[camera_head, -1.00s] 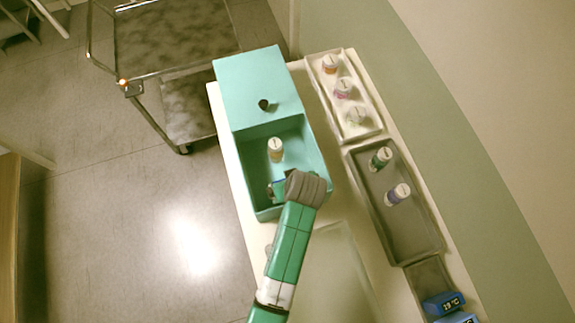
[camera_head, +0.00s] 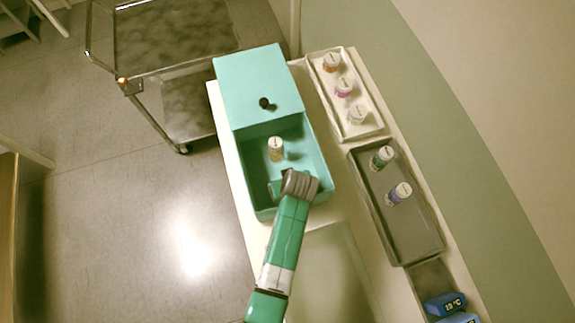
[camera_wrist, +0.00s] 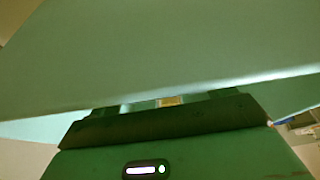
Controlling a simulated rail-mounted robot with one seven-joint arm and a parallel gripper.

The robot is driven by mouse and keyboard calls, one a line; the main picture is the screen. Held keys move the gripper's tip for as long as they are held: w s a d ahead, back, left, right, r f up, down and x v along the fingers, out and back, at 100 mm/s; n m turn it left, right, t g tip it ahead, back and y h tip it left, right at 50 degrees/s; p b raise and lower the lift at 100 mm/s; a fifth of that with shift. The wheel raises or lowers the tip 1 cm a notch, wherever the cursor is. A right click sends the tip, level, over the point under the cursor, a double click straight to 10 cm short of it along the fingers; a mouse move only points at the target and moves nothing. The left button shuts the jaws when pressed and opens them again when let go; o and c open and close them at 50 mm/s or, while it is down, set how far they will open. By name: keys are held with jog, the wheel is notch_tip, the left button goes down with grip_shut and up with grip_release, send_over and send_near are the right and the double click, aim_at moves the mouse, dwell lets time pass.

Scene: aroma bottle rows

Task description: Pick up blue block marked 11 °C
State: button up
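A blue block (camera_head: 445,304) stands at the bottom right of the head view; its white marking seems to read 19 °C. A second blue block (camera_head: 458,319) beside it is cut off by the picture's lower edge, and its marking is hidden. I cannot make out an 11 °C marking. My gripper (camera_head: 277,188) is low inside the teal box, far from the blue blocks. Its fingertips are mostly hidden in the head view. In the wrist view a teal surface fills much of the picture, and a small yellowish patch shows just beyond the gripper body.
The teal box (camera_head: 325,178) has walls around my gripper. A white-capped bottle (camera_head: 276,149) stands inside it. A pale tray (camera_head: 375,128) holds three bottles, and a grey tray (camera_head: 410,240) holds two. A metal cart (camera_head: 180,45) stands at the upper left.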

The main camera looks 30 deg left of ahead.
jog(key=shift+c, duration=1)
notch_tip(320, 180, up, 10)
jog(key=shift+p, duration=0.6)
